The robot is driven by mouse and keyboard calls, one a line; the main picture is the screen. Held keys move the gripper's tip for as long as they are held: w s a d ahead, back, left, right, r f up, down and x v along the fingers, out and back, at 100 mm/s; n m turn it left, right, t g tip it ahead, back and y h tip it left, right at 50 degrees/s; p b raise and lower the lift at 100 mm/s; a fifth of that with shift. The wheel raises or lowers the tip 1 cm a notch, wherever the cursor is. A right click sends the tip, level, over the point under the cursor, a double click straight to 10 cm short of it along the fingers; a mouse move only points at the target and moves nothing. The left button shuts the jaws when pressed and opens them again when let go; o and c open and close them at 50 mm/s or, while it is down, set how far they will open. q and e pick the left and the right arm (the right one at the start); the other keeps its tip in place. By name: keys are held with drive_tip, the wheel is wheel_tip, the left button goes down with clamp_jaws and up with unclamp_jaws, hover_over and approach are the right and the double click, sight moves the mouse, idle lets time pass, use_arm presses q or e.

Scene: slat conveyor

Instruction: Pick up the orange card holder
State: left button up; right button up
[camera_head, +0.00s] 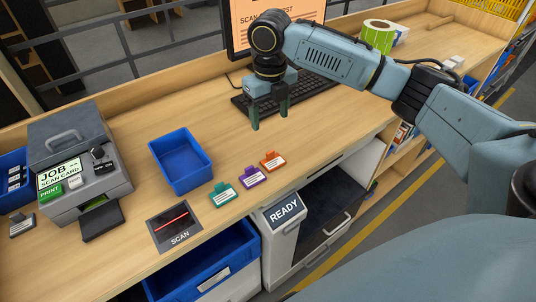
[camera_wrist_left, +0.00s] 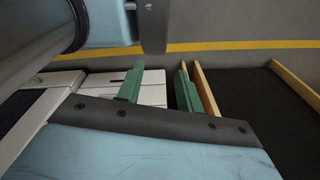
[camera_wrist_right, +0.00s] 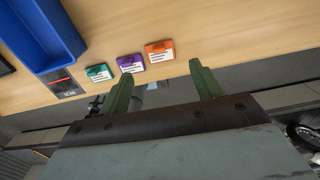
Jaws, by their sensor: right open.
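The orange card holder (camera_head: 273,161) lies on the wooden desk near its front edge, at the right end of a row with a purple holder (camera_head: 252,177) and a green holder (camera_head: 223,193). My right gripper (camera_head: 270,117) is open and empty above the desk, behind the orange holder and apart from it. In the right wrist view the orange holder (camera_wrist_right: 159,50) lies beyond the open fingers (camera_wrist_right: 165,90), between them across the picture. My left gripper shows only in the left wrist view (camera_wrist_left: 160,85), fingers apart and nothing between them, away from the cards.
A blue tray (camera_head: 181,161) and a scan pad (camera_head: 173,227) are left of the cards. A printer (camera_head: 79,165) stands further left. A keyboard (camera_head: 290,92) and monitor (camera_head: 272,22) are behind my right gripper. The desk right of the orange holder is clear.

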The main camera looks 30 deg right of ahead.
hover_over(273, 159)
drive_tip(key=w, duration=0.1)
wheel_tip(273, 159, down, 6)
drive_tip(key=shift+w+f, duration=0.15)
drive_tip(key=shift+a+f, duration=0.1)
drive_tip(key=shift+f, duration=0.85)
wheel_tip(273, 159, down, 4)
drive_tip(key=shift+a+f, duration=0.1)
use_arm(q)
drive_tip(key=shift+s+r, duration=0.1)
drive_tip(key=shift+s, duration=0.35)
use_arm(e)
drive_tip(key=shift+c, duration=0.2)
use_arm(q)
drive_tip(key=shift+s, duration=0.1)
use_arm(e)
drive_tip(key=c, duration=0.7)
